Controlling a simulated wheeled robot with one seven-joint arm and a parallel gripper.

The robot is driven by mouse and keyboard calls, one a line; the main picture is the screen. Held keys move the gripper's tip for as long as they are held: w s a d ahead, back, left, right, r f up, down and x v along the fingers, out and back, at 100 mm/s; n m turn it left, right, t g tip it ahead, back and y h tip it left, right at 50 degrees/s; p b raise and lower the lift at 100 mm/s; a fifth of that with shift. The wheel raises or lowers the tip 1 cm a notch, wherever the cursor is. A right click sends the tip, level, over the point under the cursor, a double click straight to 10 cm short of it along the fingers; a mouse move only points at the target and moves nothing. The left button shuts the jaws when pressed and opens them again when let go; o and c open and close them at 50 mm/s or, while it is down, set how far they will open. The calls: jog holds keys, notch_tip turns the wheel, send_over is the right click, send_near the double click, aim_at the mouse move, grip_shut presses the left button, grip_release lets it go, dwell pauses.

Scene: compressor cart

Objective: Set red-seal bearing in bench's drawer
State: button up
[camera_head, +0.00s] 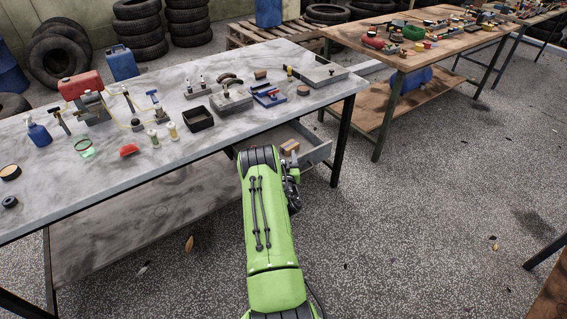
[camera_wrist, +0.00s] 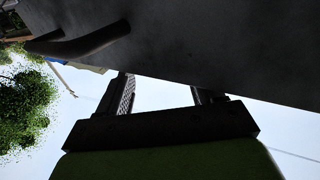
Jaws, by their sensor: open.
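The bench's grey drawer (camera_head: 318,152) is pulled out below the right front of the marble-topped bench (camera_head: 225,140). A small brown block (camera_head: 289,147) shows in it; my green arm covers the drawer's left part. My gripper (camera_wrist: 163,84) is open in the wrist view, with nothing between its fingers. A dark panel (camera_wrist: 200,40) with a bar handle (camera_wrist: 92,40), probably the drawer front, lies close beyond the fingertips, apart from them. In the head view my arm hides the fingers. A dark ring (camera_head: 10,202) at the bench's left end may be a bearing; I cannot make out a red seal.
The bench top holds a red can (camera_head: 80,85), a spray bottle (camera_head: 38,132), a black tray (camera_head: 198,118) and several small parts. A second wooden bench (camera_head: 420,55) stands to the right.

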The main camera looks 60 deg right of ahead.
jog(key=r+p+v, duration=0.1)
jog(key=p+v, duration=0.1)
jog(key=v, duration=1)
jog(key=w+r+n+y, duration=0.2)
jog(key=w+r, duration=0.6)
jog(key=w, duration=0.1)
jog(key=w+a+r+n+y, duration=0.2)
jog(key=w+a+r+y, duration=0.3)
jog(key=a+r, duration=0.7)
jog(key=s+a+r+n+g+y, duration=0.1)
jog(key=s+a+r+n+y, duration=0.15)
jog(key=a, duration=0.75)
jog(key=s+a+r+n+y, duration=0.15)
jog(key=a+r, duration=0.25)
jog(key=a, duration=0.5)
jog(key=s+a+n+g+y, duration=0.3)
jog(key=s+a, duration=0.8)
jog(key=s, duration=0.4)
jog(key=shift+s+r+n+y, duration=0.25)
jog(key=shift+n+y, duration=0.05)
jog(key=shift+y, duration=0.3)
